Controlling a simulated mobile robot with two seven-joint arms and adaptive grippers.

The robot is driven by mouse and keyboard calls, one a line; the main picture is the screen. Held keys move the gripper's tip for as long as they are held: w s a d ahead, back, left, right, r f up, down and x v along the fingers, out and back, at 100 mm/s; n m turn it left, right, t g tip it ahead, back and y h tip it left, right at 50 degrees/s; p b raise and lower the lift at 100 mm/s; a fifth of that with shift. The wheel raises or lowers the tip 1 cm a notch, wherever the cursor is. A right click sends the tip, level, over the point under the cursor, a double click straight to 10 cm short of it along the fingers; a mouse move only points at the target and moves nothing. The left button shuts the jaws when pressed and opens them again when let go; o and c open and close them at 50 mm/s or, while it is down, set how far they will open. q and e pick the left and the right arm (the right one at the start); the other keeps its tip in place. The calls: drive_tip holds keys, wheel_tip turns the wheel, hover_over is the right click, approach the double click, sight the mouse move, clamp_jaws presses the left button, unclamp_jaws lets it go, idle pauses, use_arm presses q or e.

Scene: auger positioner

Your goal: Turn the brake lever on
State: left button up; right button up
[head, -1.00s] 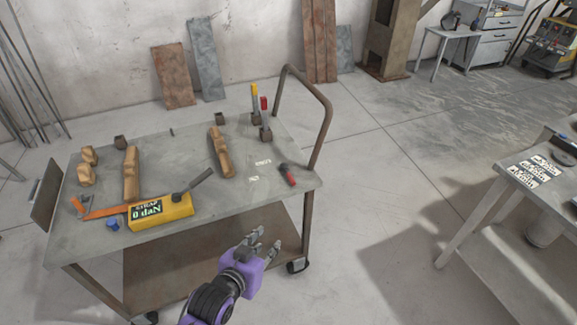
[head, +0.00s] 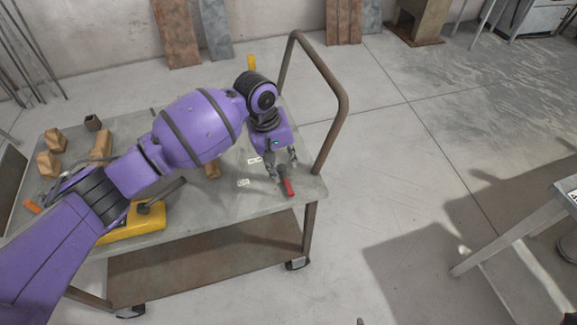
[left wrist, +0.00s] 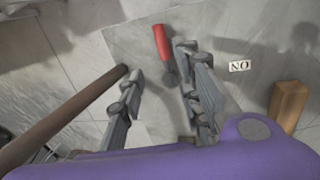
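The brake lever, a short handle with a red grip (head: 289,187), lies at the right front corner of the grey cart top. Its red grip (left wrist: 161,42) and dark shaft also show in the left wrist view, nearer the right-hand finger. My left gripper (head: 283,168) is just above and behind the lever, fingers pointing down and apart. In the left wrist view my left gripper (left wrist: 157,62) is open and empty, with the lever's shaft seen between its fingertips. I cannot tell whether a finger touches it. My right gripper is not in view.
A small label (left wrist: 240,66) reads NO in the wrist view. The cart's bent push rail (head: 335,120) rises close right of the gripper. My left arm hides much of the cart top and partly covers the yellow strap gauge (head: 135,225). Wooden blocks (head: 50,163) sit at the left.

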sight(287, 183)
use_arm(q)
drive_tip(key=shift+s+a+f, duration=0.1)
drive_tip(key=shift+s+f, duration=0.7)
drive_tip(key=shift+s, duration=0.1)
drive_tip(key=x, duration=0.3)
drive_tip(key=shift+w+b, duration=0.2)
drive_tip(key=shift+b, duration=0.15)
drive_tip(key=shift+x, duration=1)
drive_tip(key=shift+w+f, duration=0.1)
drive_tip(key=shift+f, duration=0.2)
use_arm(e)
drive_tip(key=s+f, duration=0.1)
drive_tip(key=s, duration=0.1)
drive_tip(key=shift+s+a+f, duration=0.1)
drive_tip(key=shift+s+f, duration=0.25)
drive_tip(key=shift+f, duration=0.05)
use_arm(q)
drive_tip(key=shift+c, duration=0.5)
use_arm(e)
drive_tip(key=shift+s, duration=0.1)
use_arm(q)
clamp_jaws()
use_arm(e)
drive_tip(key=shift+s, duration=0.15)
